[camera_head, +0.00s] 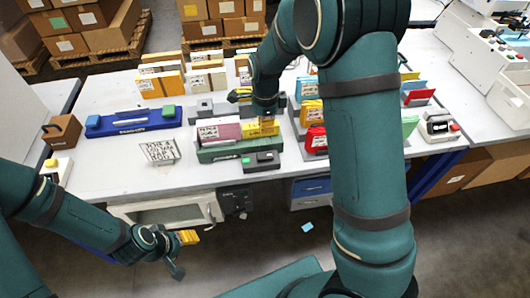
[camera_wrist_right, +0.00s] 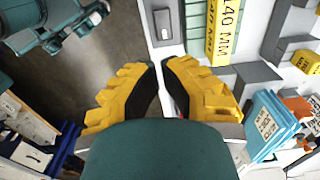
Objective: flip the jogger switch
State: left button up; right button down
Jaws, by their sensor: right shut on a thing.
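The jogger (camera_head: 225,153) is a green tray with a pink block and yellow labelled cards, at the middle front of the table. A dark grey switch box (camera_head: 265,163) with a green button sits at its front right. In the right wrist view the grey switch box (camera_wrist_right: 163,33) lies just beyond my fingertips. My right gripper (camera_wrist_right: 159,67) has its yellow, black-padded fingers nearly together over the table's front edge. What it is shut on is not clear. My left gripper (camera_head: 176,250) hangs low in front of the table, away from the jogger; its opening is unclear.
Red (camera_head: 316,139) and blue card stacks stand close to the right. A white device with a red button (camera_head: 438,126) is farther right. The left front tabletop is partly clear.

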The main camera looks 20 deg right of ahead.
aim_at(265, 157)
jog(key=shift+f, duration=0.15)
notch_tip(265, 157, down, 14)
jog(key=shift+r+b, duration=0.1)
jog(key=shift+b, duration=1.1)
